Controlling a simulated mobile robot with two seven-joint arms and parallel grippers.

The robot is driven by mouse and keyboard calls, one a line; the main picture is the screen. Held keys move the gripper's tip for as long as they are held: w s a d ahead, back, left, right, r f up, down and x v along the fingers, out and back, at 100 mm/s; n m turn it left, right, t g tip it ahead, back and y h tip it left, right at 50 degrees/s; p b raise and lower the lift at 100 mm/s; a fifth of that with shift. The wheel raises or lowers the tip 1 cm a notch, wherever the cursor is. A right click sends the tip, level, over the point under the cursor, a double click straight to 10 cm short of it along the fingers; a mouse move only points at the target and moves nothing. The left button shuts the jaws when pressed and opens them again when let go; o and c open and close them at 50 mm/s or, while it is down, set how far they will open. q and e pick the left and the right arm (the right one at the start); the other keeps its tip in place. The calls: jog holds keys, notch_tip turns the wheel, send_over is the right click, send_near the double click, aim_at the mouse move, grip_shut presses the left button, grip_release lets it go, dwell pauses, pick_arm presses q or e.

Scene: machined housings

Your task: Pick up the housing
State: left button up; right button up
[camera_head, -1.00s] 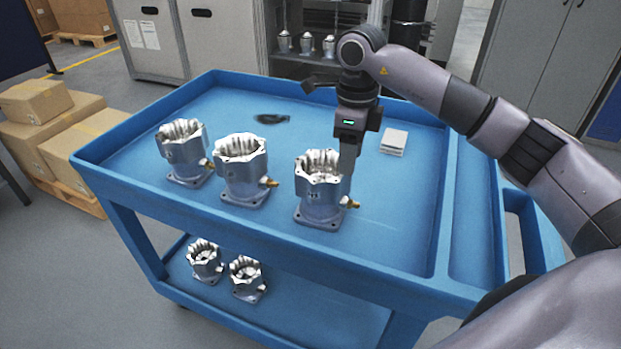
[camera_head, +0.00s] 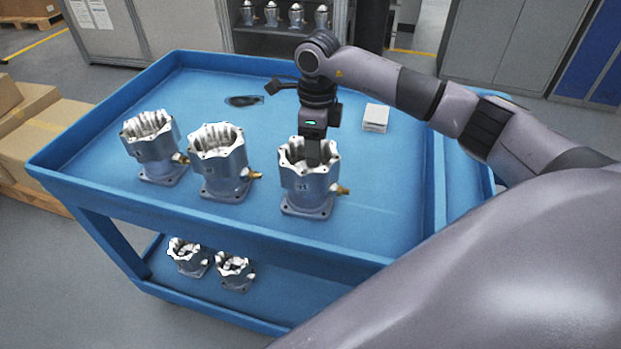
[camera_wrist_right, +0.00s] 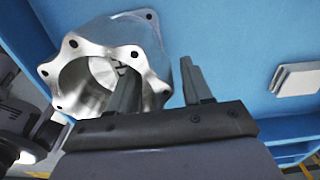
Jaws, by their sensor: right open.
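A silver machined housing (camera_head: 308,188) with a scalloped, open top and a brass fitting stands upright at the right of a row on the blue cart. My right gripper (camera_head: 313,156) points down at its top rim. In the right wrist view, the open jaws (camera_wrist_right: 157,64) are at the rim of the housing (camera_wrist_right: 95,75). One finger overlaps its opening and the other is outside its wall; I cannot tell whether either touches. Two similar housings, a middle one (camera_head: 220,165) and a left one (camera_head: 152,150), stand to its left. My left gripper is not in view.
The blue cart (camera_head: 390,210) has a raised rim. A small white block (camera_head: 375,117) and a dark flat item (camera_head: 244,101) lie behind the housings. Two more housings (camera_head: 234,271) stand on the lower shelf. Cardboard boxes (camera_head: 45,135) are at the left.

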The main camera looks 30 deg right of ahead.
jog(key=shift+f, duration=0.1)
grip_shut()
dwell(1.4)
